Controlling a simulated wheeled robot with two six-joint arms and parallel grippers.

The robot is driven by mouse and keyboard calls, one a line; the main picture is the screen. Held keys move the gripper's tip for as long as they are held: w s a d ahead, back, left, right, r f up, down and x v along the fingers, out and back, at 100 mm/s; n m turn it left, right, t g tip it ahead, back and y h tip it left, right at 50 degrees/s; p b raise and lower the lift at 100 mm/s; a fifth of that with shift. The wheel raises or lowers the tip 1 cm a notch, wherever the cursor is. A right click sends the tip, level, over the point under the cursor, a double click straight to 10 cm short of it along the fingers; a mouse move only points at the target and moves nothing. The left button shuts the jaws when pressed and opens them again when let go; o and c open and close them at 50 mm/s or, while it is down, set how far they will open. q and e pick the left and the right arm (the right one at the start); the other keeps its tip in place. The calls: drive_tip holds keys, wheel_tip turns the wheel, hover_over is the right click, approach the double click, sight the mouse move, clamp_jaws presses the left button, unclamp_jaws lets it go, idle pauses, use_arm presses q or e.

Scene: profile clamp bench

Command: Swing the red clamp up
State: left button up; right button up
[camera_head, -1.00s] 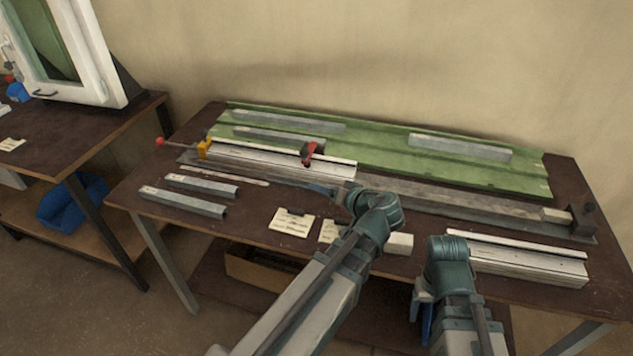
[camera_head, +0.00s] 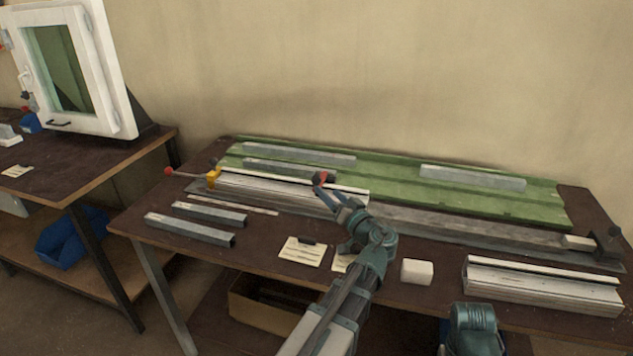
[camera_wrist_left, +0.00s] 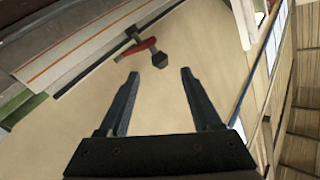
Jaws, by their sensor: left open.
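The red clamp (camera_head: 321,180), with a dark body, sits at the right part of the white profile (camera_head: 262,190) in the head view. In the left wrist view the red clamp (camera_wrist_left: 140,48) lies just beyond my fingertips, its dark round end between their lines. My left gripper (camera_head: 334,197) is close in front of the clamp. In the wrist view the left gripper (camera_wrist_left: 160,73) is open, with nothing between its fingers. Whether a finger touches the clamp I cannot tell. Of my right arm only a link shows at the bottom; its gripper is out of view.
A yellow clamp (camera_head: 213,177) with a red-knobbed rod holds the profile's left end. A green tray (camera_head: 390,183) with grey bars lies behind. Loose bars (camera_head: 190,228), cards (camera_head: 303,252), a white block (camera_head: 417,271) and another white profile (camera_head: 540,287) lie in front.

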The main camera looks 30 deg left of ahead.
sight(319, 183)
use_arm(q)
drive_tip(key=x, duration=0.8)
drive_tip(key=shift+w+a, duration=0.1)
drive_tip(key=shift+c, duration=0.2)
clamp_jaws()
idle(1.1)
